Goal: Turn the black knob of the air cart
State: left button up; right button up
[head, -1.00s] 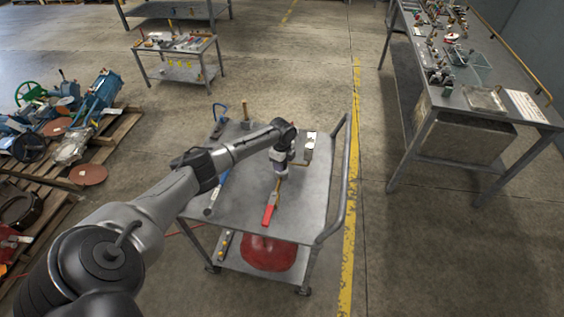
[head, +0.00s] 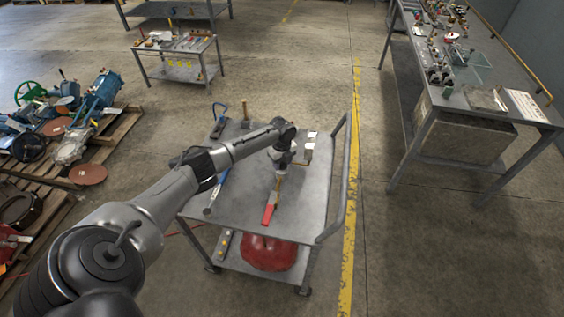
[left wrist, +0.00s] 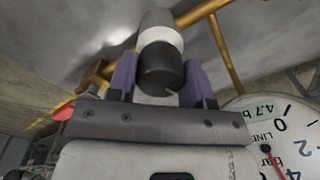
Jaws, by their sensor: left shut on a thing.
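The black knob (left wrist: 160,66) shows in the middle of the left wrist view, below a white collar on a pale cylindrical fitting. My left gripper (left wrist: 160,80) has one purple finger on each side of the knob and is shut on it. In the head view my left gripper (head: 284,167) is over the grey metal air cart (head: 304,207), and the arm hides the knob there. A round white gauge (left wrist: 272,135) with a red needle is at the lower right of the left wrist view. My right gripper is not in view.
Brass-coloured pipes (left wrist: 226,45) run close to the fitting. A red-handled tool (head: 269,213) and a blue-handled tool (head: 217,190) lie on the cart top. A red bag-like object (head: 267,254) is on the lower shelf. A workbench (head: 492,103) stands to the right.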

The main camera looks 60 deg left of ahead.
pick_arm(q)
jog(key=o, duration=0.9)
notch_tip(320, 180, up, 14)
jog(key=shift+f+p, duration=0.1)
jog(key=shift+p, duration=0.65)
dwell(0.4)
